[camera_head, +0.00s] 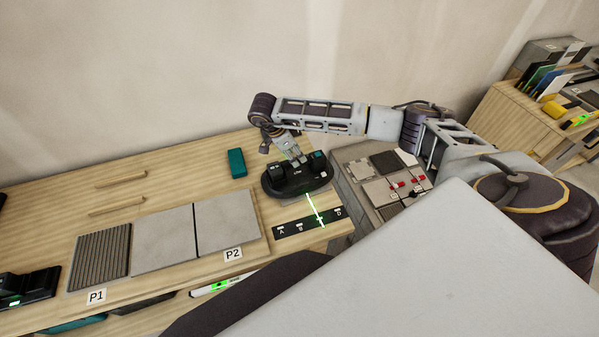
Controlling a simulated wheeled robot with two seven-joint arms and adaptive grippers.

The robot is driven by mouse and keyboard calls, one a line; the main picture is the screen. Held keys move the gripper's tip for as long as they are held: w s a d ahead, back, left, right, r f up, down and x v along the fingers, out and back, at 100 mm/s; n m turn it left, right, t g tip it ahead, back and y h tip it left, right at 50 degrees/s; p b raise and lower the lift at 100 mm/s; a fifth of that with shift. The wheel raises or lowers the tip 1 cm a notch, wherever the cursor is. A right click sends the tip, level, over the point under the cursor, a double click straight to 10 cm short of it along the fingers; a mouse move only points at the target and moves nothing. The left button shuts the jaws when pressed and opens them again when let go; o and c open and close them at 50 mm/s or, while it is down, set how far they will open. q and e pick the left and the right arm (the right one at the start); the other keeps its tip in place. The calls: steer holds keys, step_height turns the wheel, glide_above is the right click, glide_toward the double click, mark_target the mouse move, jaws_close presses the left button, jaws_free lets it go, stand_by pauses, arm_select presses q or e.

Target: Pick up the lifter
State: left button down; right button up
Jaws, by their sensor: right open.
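A black lifter-like device (293,181) with a raised handle and a teal part at its right end sits on the wooden table, right of the grey tiles. My right gripper (298,163) points down at its handle from above and is open. The fingertips are at the handle; I cannot tell whether they touch it. The gripper hides part of the device. My left gripper is not in view.
Grey tiles (167,240) lie on the table (153,172), with labels P1 (97,296) and P2 (233,254). A teal block (237,162) stands behind. A black marked strip (293,228) lies in front of the device. A grey tray (351,191) stands right.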

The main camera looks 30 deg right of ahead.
mark_target(298, 169)
steer(key=shift+f, duration=0.15)
steer(key=shift+s+d+f+p, duration=0.1)
steer(key=shift+d+f+p, duration=0.25)
steer(key=shift+f, duration=0.25)
steer(key=shift+p+x, duration=0.45)
steer(key=shift+x, duration=1.35)
jaws_close()
